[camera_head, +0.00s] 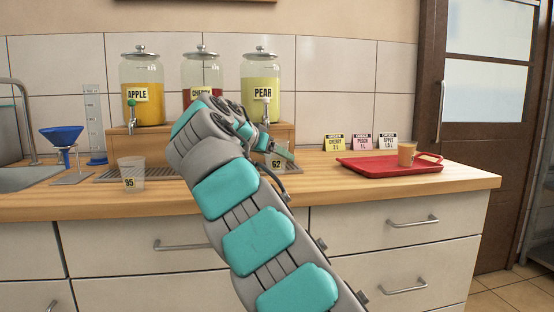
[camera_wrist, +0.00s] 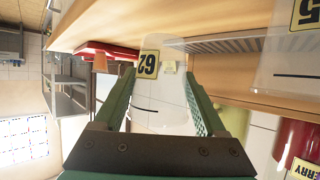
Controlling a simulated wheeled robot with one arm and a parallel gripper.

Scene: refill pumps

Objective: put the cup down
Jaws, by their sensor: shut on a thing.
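My gripper (camera_wrist: 159,76) is shut on a clear cup labelled 62 (camera_wrist: 160,100), with one green finger on each side of it in the wrist view. In the head view the cup 62 (camera_head: 276,164) shows just right of my arm, by the right end of the drip tray and below the pear dispenser. My arm and gripper partly hide it there. Its base is close to the counter (camera_head: 330,184), but I cannot tell whether it touches. No coloured drink is plain in it.
Another clear cup, 95 (camera_head: 131,173), stands left on the counter by the drip tray (camera_head: 108,176). Apple (camera_head: 142,92), cherry and pear (camera_head: 261,88) dispensers stand behind. A red tray (camera_head: 375,167) with an orange-brown cup (camera_head: 407,154) is right. Small cards (camera_head: 361,142) stand behind it.

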